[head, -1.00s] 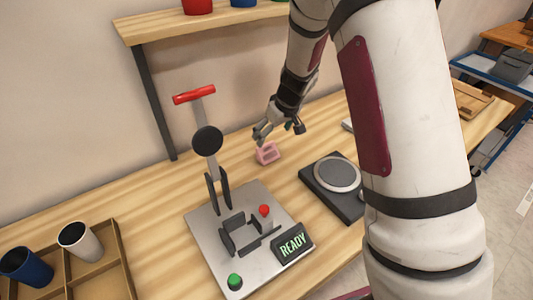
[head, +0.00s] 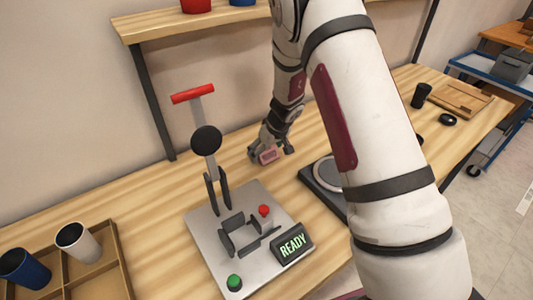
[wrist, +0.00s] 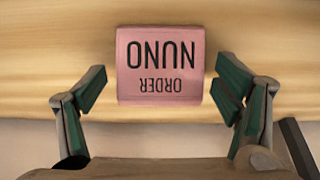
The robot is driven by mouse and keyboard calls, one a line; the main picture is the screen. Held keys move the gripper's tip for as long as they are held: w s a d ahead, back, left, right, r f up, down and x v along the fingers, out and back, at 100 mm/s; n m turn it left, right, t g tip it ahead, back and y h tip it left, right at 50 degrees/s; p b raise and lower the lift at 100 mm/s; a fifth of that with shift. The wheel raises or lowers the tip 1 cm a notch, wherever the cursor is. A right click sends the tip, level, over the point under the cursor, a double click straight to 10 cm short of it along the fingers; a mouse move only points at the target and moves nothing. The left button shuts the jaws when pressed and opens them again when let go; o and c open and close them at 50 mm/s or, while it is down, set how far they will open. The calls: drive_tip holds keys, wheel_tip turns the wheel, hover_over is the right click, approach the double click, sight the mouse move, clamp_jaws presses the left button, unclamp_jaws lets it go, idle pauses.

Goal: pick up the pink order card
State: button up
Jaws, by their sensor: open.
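The pink order card (wrist: 160,65) stands or lies on the wooden bench, its dark lettering "ORDER NUNO" upside down in the wrist view. In the head view the card (head: 268,156) is behind the marking machine, partly hidden by my gripper. My gripper (head: 270,154) is low over the bench at the card. In the wrist view my open gripper (wrist: 158,98) has one finger on each side of the card's lower part, with a gap on both sides. Neither finger touches it.
A round-topped black scale (head: 325,180) is at right, partly behind my arm. A wooden tray (head: 105,265) with cups is at left.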

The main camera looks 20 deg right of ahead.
drive_tip(key=c, duration=1.2)
drive_tip(key=shift+c, duration=0.2)
